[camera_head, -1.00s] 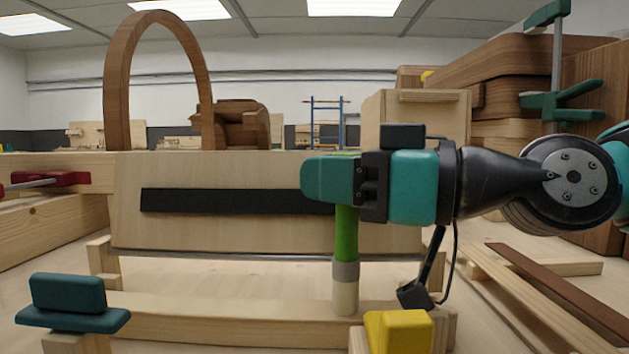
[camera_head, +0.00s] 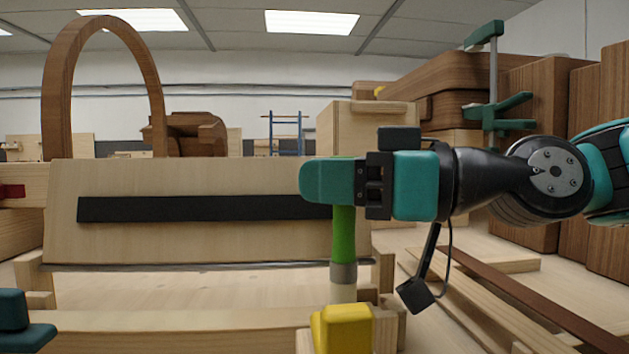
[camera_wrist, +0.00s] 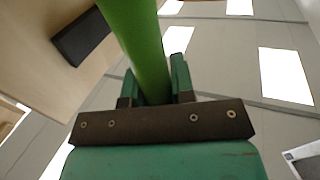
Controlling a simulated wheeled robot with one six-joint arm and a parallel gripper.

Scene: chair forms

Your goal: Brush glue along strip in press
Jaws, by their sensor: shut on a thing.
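A long black strip (camera_head: 200,208) lies across a pale wooden panel (camera_head: 120,240) that stands tilted in a wooden frame. My gripper (camera_head: 332,182) is shut on the green handle of a brush (camera_head: 344,236), which hangs upright with its grey collar and pale end down. It is in front of the panel's right end and hides the strip's right end. The brush's lowest tip is hidden behind a yellow block (camera_head: 342,328). In the wrist view the green brush handle (camera_wrist: 135,40) runs between the two fingers, and the dark strip (camera_wrist: 80,37) shows at upper left.
A teal clamp pad (camera_head: 22,325) is at the lower left. A curved wooden hoop (camera_head: 150,85) rises behind the panel. A teal clamp (camera_head: 495,105) and stacked brown wood (camera_head: 450,75) stand at the right. Long boards (camera_head: 520,300) lie at lower right.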

